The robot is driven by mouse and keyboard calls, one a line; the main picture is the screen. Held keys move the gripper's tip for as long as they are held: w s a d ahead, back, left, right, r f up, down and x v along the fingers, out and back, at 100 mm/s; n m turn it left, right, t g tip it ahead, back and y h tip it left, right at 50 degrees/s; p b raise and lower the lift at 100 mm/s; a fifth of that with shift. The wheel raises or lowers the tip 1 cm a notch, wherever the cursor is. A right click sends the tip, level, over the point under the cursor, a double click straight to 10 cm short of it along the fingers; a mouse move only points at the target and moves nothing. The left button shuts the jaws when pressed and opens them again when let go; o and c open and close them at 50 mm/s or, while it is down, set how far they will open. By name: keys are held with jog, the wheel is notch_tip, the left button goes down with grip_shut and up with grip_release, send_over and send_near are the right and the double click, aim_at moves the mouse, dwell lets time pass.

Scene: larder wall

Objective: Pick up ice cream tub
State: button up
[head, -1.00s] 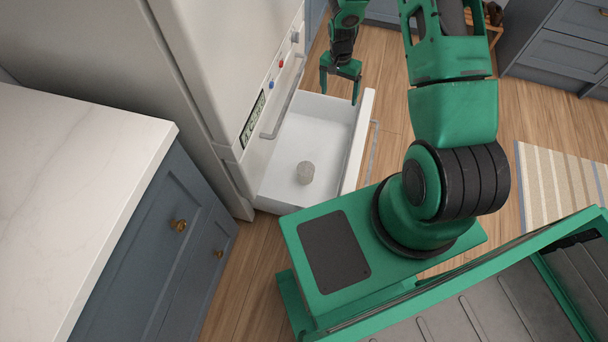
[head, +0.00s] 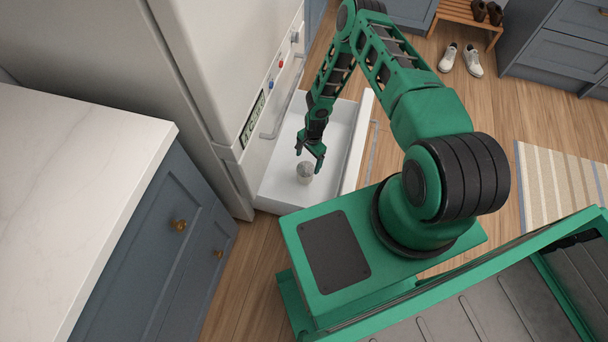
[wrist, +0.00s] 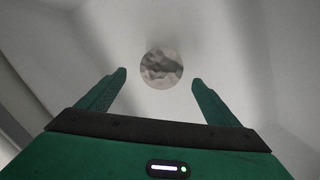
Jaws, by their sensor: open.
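The ice cream tub (head: 305,172) is a small, round, greyish-white thing standing in the open white drawer at the bottom of the fridge. In the wrist view the tub (wrist: 161,69) shows from above as a circle with a mottled grey top, just beyond the fingertips and about midway between them. My gripper (head: 309,163) is open and empty, pointing down into the drawer just above the tub. Both its fingers show apart in the wrist view (wrist: 160,76). I cannot tell whether a finger touches the tub.
The white drawer (head: 277,184) has walls close around my gripper, with bare floor around the tub. The fridge (head: 213,60) stands to the left. A marble-topped counter (head: 70,180) is at the near left. Shoes (head: 473,60) and a striped rug (head: 560,190) lie at the right.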

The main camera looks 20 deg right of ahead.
aim_at(306, 168)
jog(key=shift+a+f, duration=0.2)
jog(key=shift+f, duration=1.3)
jog(key=shift+a+f, duration=0.15)
jog(key=shift+f, duration=1.4)
jog(key=shift+a+f, duration=0.2)
jog(key=shift+f, duration=1.3)
jog(key=shift+w, duration=0.1)
jog(key=c, duration=1.4)
jog(key=shift+o, duration=0.2)
jog(key=shift+r, duration=0.1)
